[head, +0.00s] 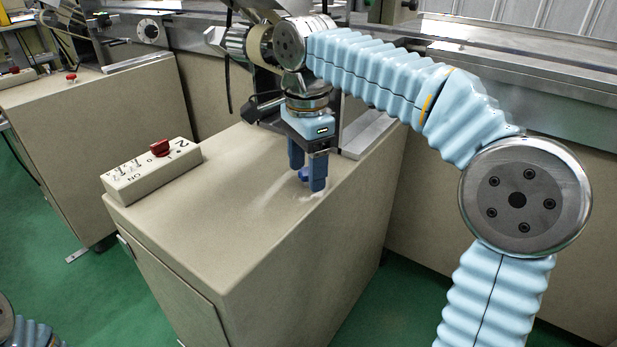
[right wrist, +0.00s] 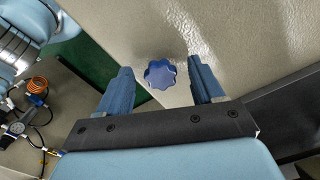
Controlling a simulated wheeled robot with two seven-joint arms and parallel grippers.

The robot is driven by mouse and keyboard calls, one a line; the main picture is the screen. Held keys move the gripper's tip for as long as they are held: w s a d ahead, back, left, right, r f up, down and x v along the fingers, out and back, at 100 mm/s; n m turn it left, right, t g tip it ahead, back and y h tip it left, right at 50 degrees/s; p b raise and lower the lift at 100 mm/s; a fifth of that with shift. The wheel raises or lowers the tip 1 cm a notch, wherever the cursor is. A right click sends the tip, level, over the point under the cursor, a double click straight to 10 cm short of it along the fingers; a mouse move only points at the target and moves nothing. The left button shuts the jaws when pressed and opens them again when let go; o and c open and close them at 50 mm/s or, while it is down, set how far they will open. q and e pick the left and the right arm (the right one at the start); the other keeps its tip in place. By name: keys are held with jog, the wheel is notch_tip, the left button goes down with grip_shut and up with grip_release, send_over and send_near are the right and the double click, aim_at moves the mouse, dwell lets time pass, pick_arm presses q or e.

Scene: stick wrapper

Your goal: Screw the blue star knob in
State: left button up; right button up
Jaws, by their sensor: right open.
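The blue star knob (right wrist: 160,73) shows in the right wrist view, with a lobed rim, against the beige cabinet top. In the head view the knob (head: 304,174) is a small blue shape partly hidden by the fingers. My right gripper (head: 308,180) points down over the cabinet top with its blue fingers spread. In the right wrist view the right gripper (right wrist: 160,67) has one finger on each side of the knob, with a visible gap to both. My left gripper is out of view.
The beige cabinet (head: 240,215) has a switch box (head: 150,172) with a red knob on its left side. Metal machine parts stand behind the gripper. Another beige cabinet (head: 110,120) stands at the left. The cabinet top in front of the gripper is clear.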

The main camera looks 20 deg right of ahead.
jog(key=c, duration=1.1)
jog(key=shift+c, duration=0.2)
jog(key=shift+r, duration=0.15)
